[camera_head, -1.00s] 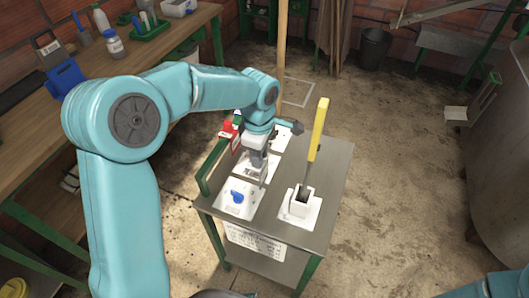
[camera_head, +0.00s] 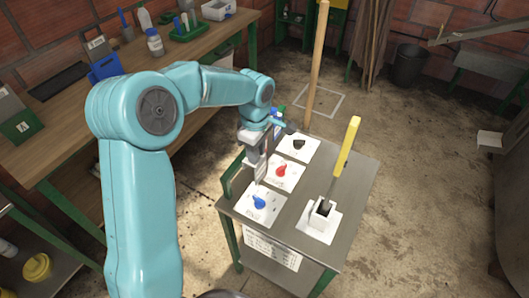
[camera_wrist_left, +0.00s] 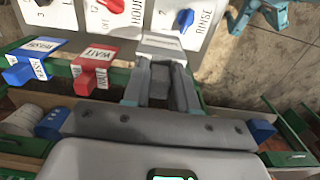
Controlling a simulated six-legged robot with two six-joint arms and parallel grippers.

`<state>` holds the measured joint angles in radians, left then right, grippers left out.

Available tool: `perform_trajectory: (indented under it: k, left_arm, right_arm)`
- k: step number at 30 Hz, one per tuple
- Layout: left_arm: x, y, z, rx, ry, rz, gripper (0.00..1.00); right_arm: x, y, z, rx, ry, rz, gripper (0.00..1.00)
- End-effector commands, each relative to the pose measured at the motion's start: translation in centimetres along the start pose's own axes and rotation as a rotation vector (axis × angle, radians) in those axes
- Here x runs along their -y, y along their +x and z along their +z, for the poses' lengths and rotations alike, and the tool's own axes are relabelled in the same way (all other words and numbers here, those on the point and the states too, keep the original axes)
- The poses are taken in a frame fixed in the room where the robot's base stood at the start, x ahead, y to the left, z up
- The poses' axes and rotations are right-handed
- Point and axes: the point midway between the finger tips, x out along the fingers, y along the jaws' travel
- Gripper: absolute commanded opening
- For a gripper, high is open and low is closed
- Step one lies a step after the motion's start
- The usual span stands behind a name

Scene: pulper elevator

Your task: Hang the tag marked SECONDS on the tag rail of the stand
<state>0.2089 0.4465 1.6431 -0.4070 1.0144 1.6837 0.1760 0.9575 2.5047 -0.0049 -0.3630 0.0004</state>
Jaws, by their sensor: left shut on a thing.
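My left gripper (camera_head: 261,178) is above the left edge of the stand (camera_head: 350,212), beside the green tag rail (camera_head: 226,188). It is shut on a pale tag (camera_wrist_left: 162,42), which shows between the fingers in the left wrist view. I cannot read its marking. In that view a blue tag (camera_wrist_left: 25,73) and a red tag marked WAIT (camera_wrist_left: 94,71) hang side by side on the green rail, left of the fingers. In the head view the gripper and wrist hide part of the rail. My right gripper is not in view.
The stand top has panels with a black knob (camera_head: 299,143), a red knob (camera_head: 281,171) and a blue knob (camera_head: 259,202). A wooden pole (camera_head: 317,70) rises behind. A workbench (camera_head: 75,128) is at left.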

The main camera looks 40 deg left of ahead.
Motion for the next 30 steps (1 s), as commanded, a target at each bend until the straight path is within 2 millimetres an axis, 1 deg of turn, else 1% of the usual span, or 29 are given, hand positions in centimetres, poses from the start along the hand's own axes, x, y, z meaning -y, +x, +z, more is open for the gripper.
perform_trajectory:
  k: [3, 20, 21, 22, 30]
  left_arm:
    - [0.0, -0.1, -1.1, 0.000, -0.003, 0.000, 0.00]
    - [0.0, -0.1, -6.0, 0.001, -0.003, -0.001, 0.00]
    - [0.0, 0.8, -6.0, 0.001, 0.000, -0.001, 0.00]
    - [0.0, 1.1, -6.0, 0.001, 0.000, -0.001, 0.00]
    - [0.0, 3.2, -5.9, 0.000, 0.000, -0.001, 0.00]
  right_arm:
    - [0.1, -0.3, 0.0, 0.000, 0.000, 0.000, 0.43]
    - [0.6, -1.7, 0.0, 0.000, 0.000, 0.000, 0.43]
    - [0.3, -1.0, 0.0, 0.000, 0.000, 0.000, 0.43]
    - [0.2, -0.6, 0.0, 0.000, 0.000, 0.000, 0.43]
    - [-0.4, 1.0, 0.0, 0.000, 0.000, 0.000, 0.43]
